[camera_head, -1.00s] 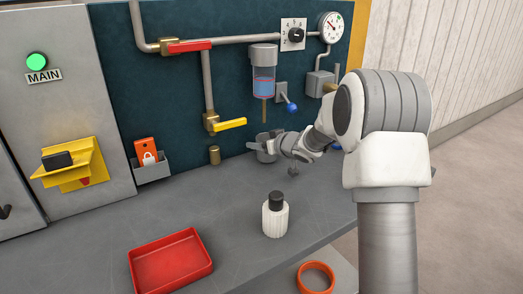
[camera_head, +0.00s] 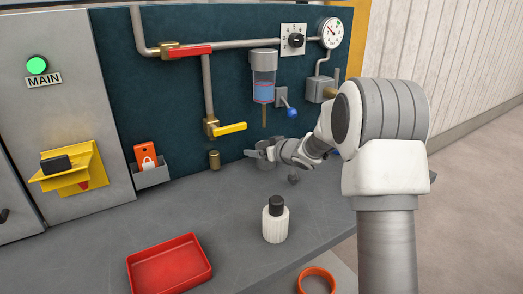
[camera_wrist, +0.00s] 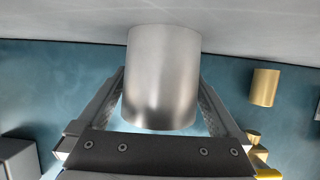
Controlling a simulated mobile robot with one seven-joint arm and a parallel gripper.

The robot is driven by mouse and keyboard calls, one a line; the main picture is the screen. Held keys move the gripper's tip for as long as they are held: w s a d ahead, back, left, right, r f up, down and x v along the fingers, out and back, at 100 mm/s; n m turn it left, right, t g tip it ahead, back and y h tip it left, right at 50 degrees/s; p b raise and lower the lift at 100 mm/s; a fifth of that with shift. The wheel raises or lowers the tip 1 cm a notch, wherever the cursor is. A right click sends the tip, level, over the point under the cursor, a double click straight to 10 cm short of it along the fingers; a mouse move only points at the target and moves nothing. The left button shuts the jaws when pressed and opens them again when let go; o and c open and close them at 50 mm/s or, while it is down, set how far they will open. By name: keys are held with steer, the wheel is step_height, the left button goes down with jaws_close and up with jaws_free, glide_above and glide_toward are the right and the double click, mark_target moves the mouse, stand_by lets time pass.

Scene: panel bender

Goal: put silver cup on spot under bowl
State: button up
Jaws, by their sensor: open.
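The silver cup (camera_head: 264,154) is at the back of the grey bench, below the clear bowl (camera_head: 263,83) with its blue liquid and thin brass drain tube. In the wrist view the cup (camera_wrist: 162,78) stands between the two fingers of my gripper (camera_wrist: 162,92), its end against the grey surface. My gripper (camera_head: 262,157) is open around the cup, with slim gaps showing beside the fingers near its lower part. The spot under the bowl cannot be made out; the cup and gripper cover that area.
A brass stub (camera_head: 214,160) and a yellow-handled valve (camera_head: 229,128) are left of the cup. A white bottle with a dark cap (camera_head: 275,222), a red tray (camera_head: 170,284) and an orange ring (camera_head: 317,273) are nearer. Bench left of the bottle is clear.

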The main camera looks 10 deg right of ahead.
steer(key=p+v, duration=0.2)
steer(key=v, duration=0.9)
steer(key=shift+s+d+r, duration=0.1)
steer(key=shift+d, duration=0.05)
steer(key=shift+s+d+r, duration=0.15)
steer(key=shift+s+r, duration=0.05)
steer(key=shift+r, duration=0.05)
steer(key=s+d+r+m+g+h, duration=0.1)
steer(key=s+d+r+m+h, duration=0.1)
steer(key=s+r+h, duration=0.35)
steer(key=s+d+r+m+g+h, duration=0.1)
steer(key=s+d+r+m+h, duration=0.15)
steer(key=s, duration=0.65)
steer(key=s+a+f+g+y, duration=0.1)
steer(key=s+a+g, duration=0.1)
steer(key=s, duration=0.9)
steer(key=s+a+f+g+y, duration=0.2)
steer(key=s+a, duration=0.3)
steer(key=s, duration=0.5)
steer(key=shift+s+a+f+g, duration=0.2)
steer(key=shift+s+g, duration=0.2)
steer(key=shift+g, duration=0.1)
step_height(320, 180, up, 13)
steer(key=p, duration=1.3)
steer(key=shift+f, duration=0.25)
